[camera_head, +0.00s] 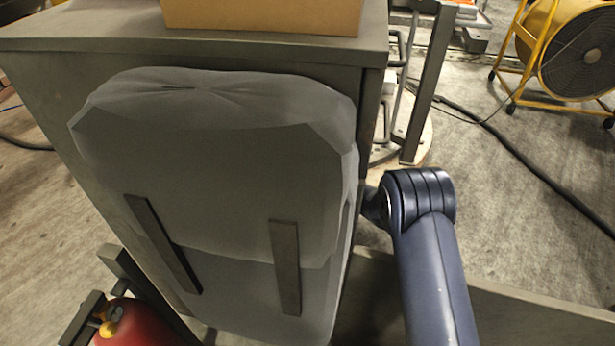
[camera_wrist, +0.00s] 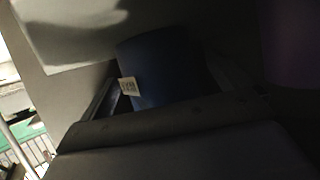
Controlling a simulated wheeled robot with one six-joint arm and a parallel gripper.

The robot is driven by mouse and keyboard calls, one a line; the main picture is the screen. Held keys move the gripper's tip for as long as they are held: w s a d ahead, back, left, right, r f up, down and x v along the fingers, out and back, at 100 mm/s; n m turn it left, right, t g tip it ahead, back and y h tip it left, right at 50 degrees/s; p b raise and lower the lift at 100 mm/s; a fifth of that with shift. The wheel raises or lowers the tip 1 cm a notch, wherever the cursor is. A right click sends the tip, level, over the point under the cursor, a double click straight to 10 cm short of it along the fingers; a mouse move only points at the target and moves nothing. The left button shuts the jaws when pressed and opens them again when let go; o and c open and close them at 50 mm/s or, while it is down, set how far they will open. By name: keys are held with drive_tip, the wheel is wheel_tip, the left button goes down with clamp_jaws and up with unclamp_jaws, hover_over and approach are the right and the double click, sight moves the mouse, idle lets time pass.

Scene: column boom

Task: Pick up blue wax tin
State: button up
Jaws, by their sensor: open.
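A dark blue, rounded object that looks like the blue wax tin (camera_wrist: 165,72) shows in the dim wrist view, just beyond my gripper. My gripper (camera_wrist: 166,84) is open, with one dark finger at the left of the blue object and what looks like the other in shadow at its right. I cannot tell whether the fingers touch it. A small pale label (camera_wrist: 128,86) shows at the blue object's left edge. In the head view neither the tin nor my gripper shows; my blue arm reaches behind the right side of the grey cabinet.
A grey cabinet (camera_head: 200,42) with a padded grey bag (camera_head: 225,150) on its side fills the head view. A cardboard box (camera_head: 262,14) sits on top. A red cylinder (camera_head: 140,325) is at lower left. A yellow fan (camera_head: 570,45) and a floor cable (camera_head: 520,155) are at right.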

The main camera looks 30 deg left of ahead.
drive_tip(key=shift+w+a, duration=0.1)
drive_tip(key=shift+a, duration=0.05)
drive_tip(key=shift+c, duration=0.4)
drive_tip(key=c, duration=1.2)
drive_tip(key=shift+c, duration=0.5)
drive_tip(key=shift+r, duration=0.2)
